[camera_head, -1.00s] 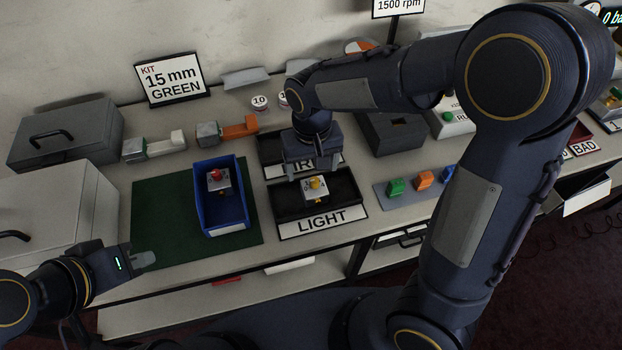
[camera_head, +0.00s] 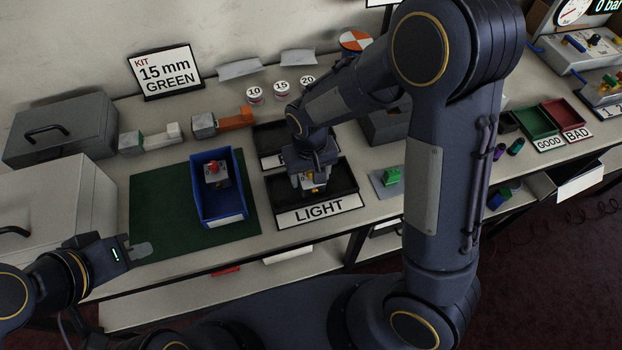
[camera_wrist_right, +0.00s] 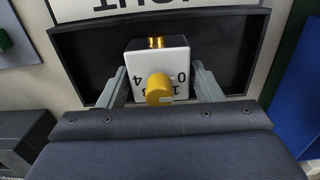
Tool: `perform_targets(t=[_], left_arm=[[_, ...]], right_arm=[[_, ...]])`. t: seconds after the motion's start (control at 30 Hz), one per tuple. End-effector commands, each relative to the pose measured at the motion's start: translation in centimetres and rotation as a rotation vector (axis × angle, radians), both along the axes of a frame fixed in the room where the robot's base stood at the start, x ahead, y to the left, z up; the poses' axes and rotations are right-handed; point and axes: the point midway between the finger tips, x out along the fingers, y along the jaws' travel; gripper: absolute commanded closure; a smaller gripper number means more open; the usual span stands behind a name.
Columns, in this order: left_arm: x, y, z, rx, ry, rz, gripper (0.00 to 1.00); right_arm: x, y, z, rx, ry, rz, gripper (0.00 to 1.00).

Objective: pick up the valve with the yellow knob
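The valve (camera_wrist_right: 157,60) is a white block with a yellow knob and a brass end, with numbers on its face. It sits in the black tray labelled LIGHT (camera_head: 347,186). In the head view the valve (camera_head: 309,182) is mostly hidden under my right gripper. My right gripper (camera_wrist_right: 158,78) is lowered over it, one finger on each side of the block; the fingers look open, with slight gaps beside the block. My left gripper (camera_head: 140,250) is at the lower left, away from the valve; its finger opening is not clear.
A blue bin (camera_head: 230,218) on a green mat (camera_head: 160,215) holds a red-knobbed valve (camera_head: 215,173). A second black tray (camera_head: 267,138) is behind the LIGHT tray. A small plate with a green block (camera_head: 391,175) is to the right. A grey case (camera_head: 75,135) stands at the left.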

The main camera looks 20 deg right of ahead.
Motion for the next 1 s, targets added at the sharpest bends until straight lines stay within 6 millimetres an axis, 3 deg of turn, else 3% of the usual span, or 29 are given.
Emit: perform_targets(t=[0.03, 0.27, 0.67, 0.83, 1.0], left_arm=[[0.0, 0.0, 0.0, 0.000, 0.000, 0.000, 1.00], [0.0, 0.0, 0.0, 0.000, 0.000, 0.000, 1.00], [0.0, 0.0, 0.0, 0.000, 0.000, 0.000, 1.00], [0.0, 0.0, 0.0, 0.000, 0.000, 0.000, 1.00], [0.0, 0.0, -0.5, 0.000, 0.000, 0.000, 1.00]], right_arm=[[0.0, 0.0, 0.0, 0.000, 0.000, 0.000, 0.47], [0.0, 0.0, 0.0, 0.000, 0.000, 0.000, 0.76], [0.1, 0.1, 1.0, 0.002, -0.004, 0.000, 0.76], [0.0, 0.2, 3.6, 0.004, -0.007, 0.002, 0.76], [-2.5, 2.5, 7.4, 0.005, -0.010, 0.008, 0.76]])
